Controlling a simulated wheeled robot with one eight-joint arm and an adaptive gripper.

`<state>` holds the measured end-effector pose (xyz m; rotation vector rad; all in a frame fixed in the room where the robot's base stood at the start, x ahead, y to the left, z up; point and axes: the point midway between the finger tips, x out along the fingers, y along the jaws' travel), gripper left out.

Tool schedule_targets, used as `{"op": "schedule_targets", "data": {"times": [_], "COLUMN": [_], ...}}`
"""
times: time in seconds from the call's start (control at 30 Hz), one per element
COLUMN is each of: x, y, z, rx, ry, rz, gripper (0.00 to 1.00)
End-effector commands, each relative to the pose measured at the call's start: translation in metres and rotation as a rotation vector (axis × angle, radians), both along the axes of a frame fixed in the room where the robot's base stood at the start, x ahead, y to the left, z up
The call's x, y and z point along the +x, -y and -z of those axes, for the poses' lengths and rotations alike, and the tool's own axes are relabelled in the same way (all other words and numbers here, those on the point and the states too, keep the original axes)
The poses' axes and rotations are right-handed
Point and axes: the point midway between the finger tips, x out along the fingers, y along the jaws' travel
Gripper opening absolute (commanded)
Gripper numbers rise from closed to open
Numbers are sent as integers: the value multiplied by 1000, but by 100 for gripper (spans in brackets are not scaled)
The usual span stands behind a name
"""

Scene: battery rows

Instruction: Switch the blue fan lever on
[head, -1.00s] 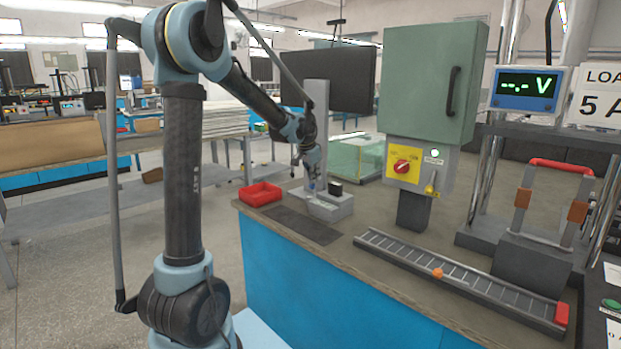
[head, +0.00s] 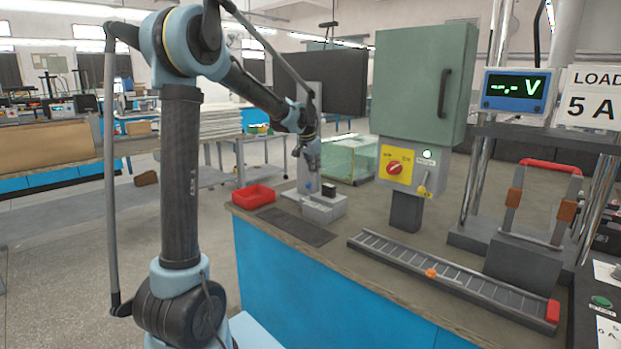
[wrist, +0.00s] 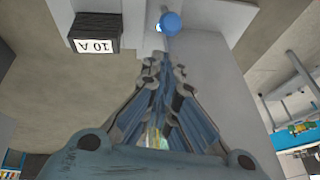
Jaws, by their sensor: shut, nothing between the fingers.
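The blue fan lever shows in the wrist view as a round blue knob (wrist: 171,22) on a grey stalk, just beyond my fingertips. My gripper (wrist: 160,62) is shut with nothing between its fingers, and its tips point toward the knob. I cannot tell whether they touch it. In the head view my gripper (head: 308,172) hangs over the grey fixture (head: 325,209) at the bench's far left corner, and the lever there is too small to read clearly. A black block marked 10 A (wrist: 94,44) sits beside the lever. Whether the lever is on or off cannot be told.
A red tray (head: 254,196) and a dark mat (head: 297,227) lie near the fixture. A grey upright post (head: 307,95) stands behind it. A green cabinet (head: 415,85) with a red rotary switch (head: 394,168) stands to the right. A slotted rail (head: 450,277) crosses the bench.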

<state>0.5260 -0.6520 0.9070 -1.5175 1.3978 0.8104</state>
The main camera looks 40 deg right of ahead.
Motion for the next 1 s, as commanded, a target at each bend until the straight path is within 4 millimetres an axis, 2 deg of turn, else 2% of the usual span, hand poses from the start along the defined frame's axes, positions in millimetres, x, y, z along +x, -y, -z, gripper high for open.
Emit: {"op": "schedule_targets", "data": {"times": [0.3,0.5,0.57,0.6,0.7,0.73,1.0], "x": [-7,-11,-12,-12,-14,-16,-28], "y": [-18,-26,-28,-28,-28,-27,-18], "z": [-61,-87,-91,-94,-96,-96,-92], "rx": [0,0,0,0,21,38,298], "ry": [1,2,2,2,4,5,58], "rz": [-3,-3,-3,-3,-5,-8,-96], "gripper": [0,0,0,4,27,31,31]}}
